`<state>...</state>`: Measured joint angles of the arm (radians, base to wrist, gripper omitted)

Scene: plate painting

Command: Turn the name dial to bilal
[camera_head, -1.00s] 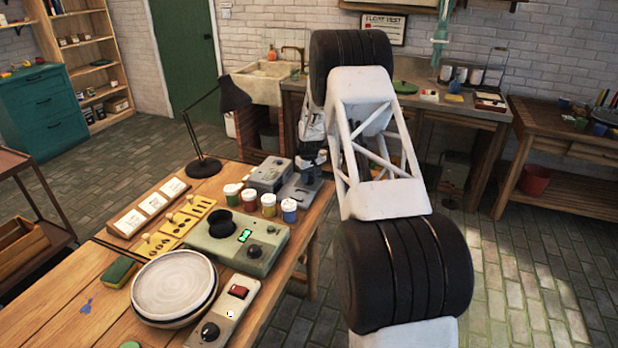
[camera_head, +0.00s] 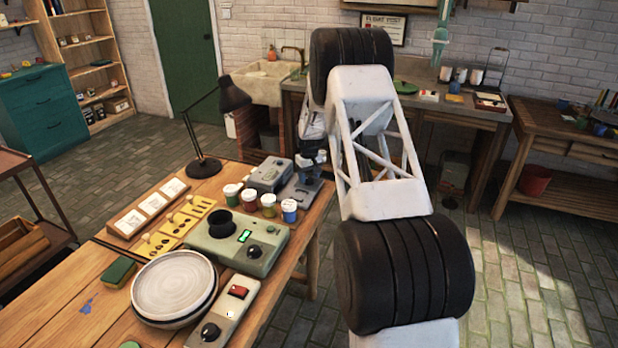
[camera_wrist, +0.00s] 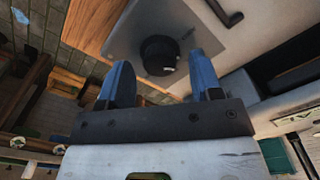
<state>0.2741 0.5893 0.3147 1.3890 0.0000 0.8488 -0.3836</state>
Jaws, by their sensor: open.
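A black round dial (camera_wrist: 160,52) stands on a grey plate (camera_wrist: 125,25) in the wrist view. Its name marks are too small to read. My gripper (camera_wrist: 161,68) is open, with one blue finger on each side of the dial in the picture; I cannot tell if they touch it. In the head view my gripper (camera_head: 312,160) is low over the grey device (camera_head: 298,192) at the far right end of the table, and the dial is hidden there.
Several paint jars (camera_head: 268,204) stand close to the grey device. A green machine (camera_head: 232,247) with a lit display, a stack of plates (camera_head: 174,285), and a grey box (camera_head: 236,298) with a red switch are nearer. A black lamp (camera_head: 203,166) stands behind.

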